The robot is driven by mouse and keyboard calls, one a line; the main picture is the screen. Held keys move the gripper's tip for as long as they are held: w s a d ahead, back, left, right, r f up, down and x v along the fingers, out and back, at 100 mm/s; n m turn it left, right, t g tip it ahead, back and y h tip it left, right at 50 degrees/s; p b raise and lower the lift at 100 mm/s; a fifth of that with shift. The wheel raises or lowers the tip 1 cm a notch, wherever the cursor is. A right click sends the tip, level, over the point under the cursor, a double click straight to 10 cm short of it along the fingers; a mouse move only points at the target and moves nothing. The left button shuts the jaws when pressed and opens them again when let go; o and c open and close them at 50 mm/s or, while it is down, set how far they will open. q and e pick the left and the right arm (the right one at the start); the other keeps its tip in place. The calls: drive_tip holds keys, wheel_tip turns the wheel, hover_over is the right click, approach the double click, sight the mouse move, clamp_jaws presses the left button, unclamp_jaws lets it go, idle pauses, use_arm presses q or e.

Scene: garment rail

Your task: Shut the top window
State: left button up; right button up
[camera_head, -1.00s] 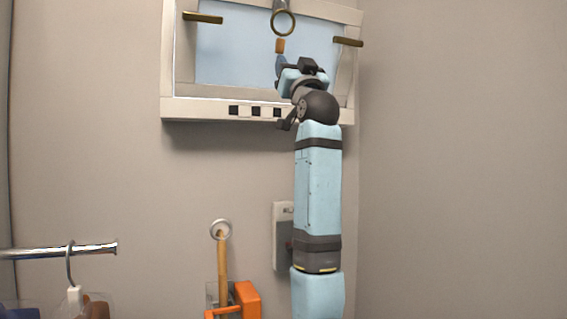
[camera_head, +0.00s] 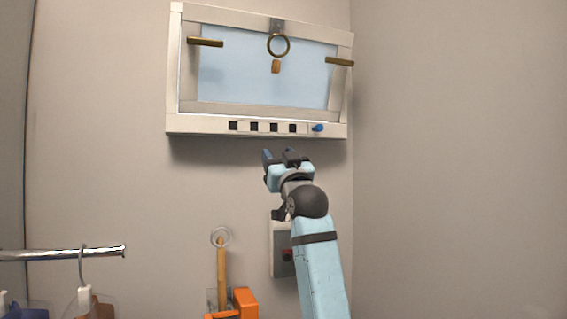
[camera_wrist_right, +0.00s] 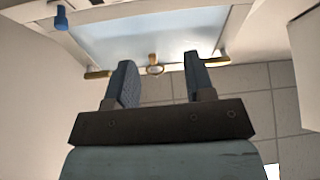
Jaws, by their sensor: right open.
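The top window (camera_head: 265,106) is high on the back wall, a white frame with a pale blue pane. A brass ring (camera_head: 278,45) with a small wooden tag (camera_head: 276,67) hangs at its top middle. Brass handles stick out at its left (camera_head: 205,42) and right (camera_head: 340,62). My right gripper (camera_head: 279,156) is below the window's lower edge, apart from it. In the right wrist view its two fingers (camera_wrist_right: 158,82) are spread and empty, with the window (camera_wrist_right: 150,38) beyond. The pane appears tilted in its frame; how far it stands open is unclear. My left gripper is out of view.
A blue knob (camera_head: 318,128) and several dark squares are on the window's sill. A wooden pole (camera_head: 222,275) with a metal ring stands in an orange holder (camera_head: 245,303). A grey wall plate (camera_head: 282,249) is behind my arm. A rail (camera_head: 65,254) with hangers is at lower left.

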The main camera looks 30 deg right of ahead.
drive_tip(key=shift+f, duration=0.55)
drive_tip(key=shift+w, duration=0.1)
